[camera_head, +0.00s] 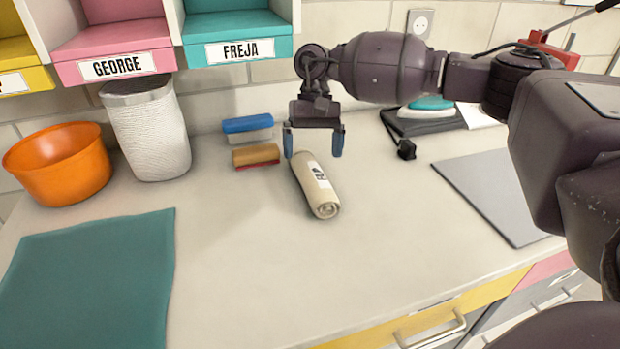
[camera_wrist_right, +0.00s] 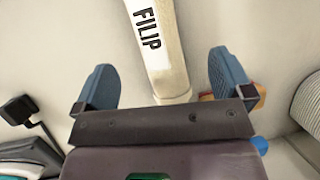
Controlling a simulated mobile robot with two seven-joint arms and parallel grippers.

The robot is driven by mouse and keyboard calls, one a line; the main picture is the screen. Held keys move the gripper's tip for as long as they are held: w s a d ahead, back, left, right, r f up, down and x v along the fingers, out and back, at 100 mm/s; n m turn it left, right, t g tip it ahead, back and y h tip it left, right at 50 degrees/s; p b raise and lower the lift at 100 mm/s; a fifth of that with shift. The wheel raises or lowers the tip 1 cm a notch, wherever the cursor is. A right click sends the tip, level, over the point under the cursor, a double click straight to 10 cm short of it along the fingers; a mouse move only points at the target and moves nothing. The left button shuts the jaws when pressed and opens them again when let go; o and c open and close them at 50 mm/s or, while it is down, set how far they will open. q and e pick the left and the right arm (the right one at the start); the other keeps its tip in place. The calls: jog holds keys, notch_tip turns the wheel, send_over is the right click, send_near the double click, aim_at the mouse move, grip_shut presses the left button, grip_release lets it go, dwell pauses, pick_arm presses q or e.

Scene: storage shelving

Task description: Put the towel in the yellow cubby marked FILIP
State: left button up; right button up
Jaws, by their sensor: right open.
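The towel (camera_head: 318,188) is a rolled beige bundle with a white name label, lying on the counter in the middle of the head view. In the right wrist view the towel (camera_wrist_right: 172,62) shows the label FILIP. My right gripper (camera_head: 314,154) is open above the far end of the towel, its blue fingers on either side of it; the right wrist view shows the two fingers (camera_wrist_right: 165,85) apart with the towel between them, not gripped. A yellow cubby (camera_head: 20,50) is cut off at the top left, its label mostly out of view. My left gripper is not in view.
Pink GEORGE (camera_head: 165,38) and teal FREJA (camera_head: 275,25) cubbies hang above the counter. A teal mat (camera_head: 90,285) and a grey mat (camera_head: 490,190) lie at the sides. The front middle counter is clear.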

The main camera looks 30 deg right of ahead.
aim_at(312, 168)
jog(key=x, duration=0.5)
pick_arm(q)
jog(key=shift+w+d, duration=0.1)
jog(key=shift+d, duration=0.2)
pick_arm(e)
jog(key=shift+s+a+f, duration=0.1)
jog(key=shift+f, duration=0.2)
jog(key=c, duration=1.2)
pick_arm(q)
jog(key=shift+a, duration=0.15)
pick_arm(e)
jog(key=shift+r, duration=0.1)
